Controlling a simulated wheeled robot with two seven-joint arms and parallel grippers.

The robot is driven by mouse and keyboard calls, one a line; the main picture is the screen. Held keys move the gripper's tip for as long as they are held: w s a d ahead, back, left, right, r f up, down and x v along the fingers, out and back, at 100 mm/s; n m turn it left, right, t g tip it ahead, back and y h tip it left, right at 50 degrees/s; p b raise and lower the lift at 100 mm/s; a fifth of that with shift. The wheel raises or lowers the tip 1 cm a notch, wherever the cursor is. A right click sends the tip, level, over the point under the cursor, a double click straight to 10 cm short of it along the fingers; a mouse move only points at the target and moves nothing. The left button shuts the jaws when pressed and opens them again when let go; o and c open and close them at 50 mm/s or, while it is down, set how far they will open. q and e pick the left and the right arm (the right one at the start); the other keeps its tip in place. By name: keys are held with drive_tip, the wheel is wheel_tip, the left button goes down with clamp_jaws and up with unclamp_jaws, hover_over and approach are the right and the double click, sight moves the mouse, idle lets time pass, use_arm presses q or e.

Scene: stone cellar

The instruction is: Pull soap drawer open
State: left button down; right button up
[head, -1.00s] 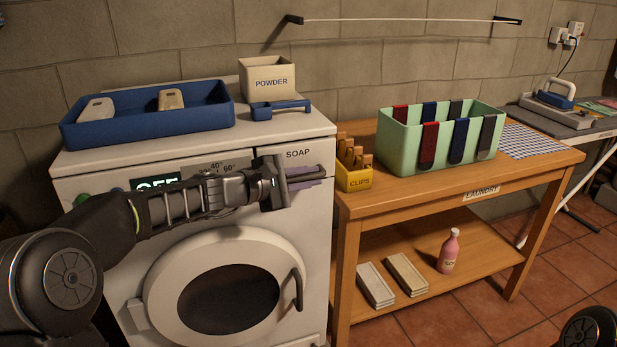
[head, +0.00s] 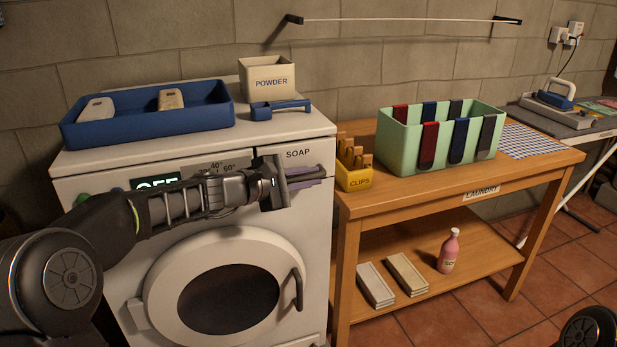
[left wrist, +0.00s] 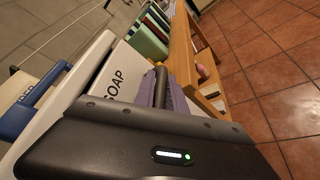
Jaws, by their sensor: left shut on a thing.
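The soap drawer (head: 309,175) is at the top right of the white washing machine's front (head: 95,165), below the word SOAP. My left gripper (head: 284,185) is shut on the soap drawer's handle. My right gripper is not in view.
A blue tray (head: 140,127) with two pale bars, a blue scoop (head: 280,106) and a powder box (head: 267,76) stand on the machine. The round door (head: 178,322) is below my left arm. A wooden table (head: 415,192) with a clips box (head: 353,181) stands close on the right.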

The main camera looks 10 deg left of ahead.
use_arm(q)
drive_tip(key=shift+s+f, duration=0.1)
drive_tip(key=shift+f, duration=0.05)
idle(0.4)
drive_tip(key=shift+s+d+b, duration=0.15)
drive_tip(key=shift+s+b, duration=0.1)
drive_tip(key=shift+b, duration=0.2)
drive_tip(key=s+d+b, duration=0.6)
drive_tip(key=s, duration=0.4)
drive_tip(key=shift+d, duration=0.2)
drive_tip(key=c, duration=1.7)
unclamp_jaws()
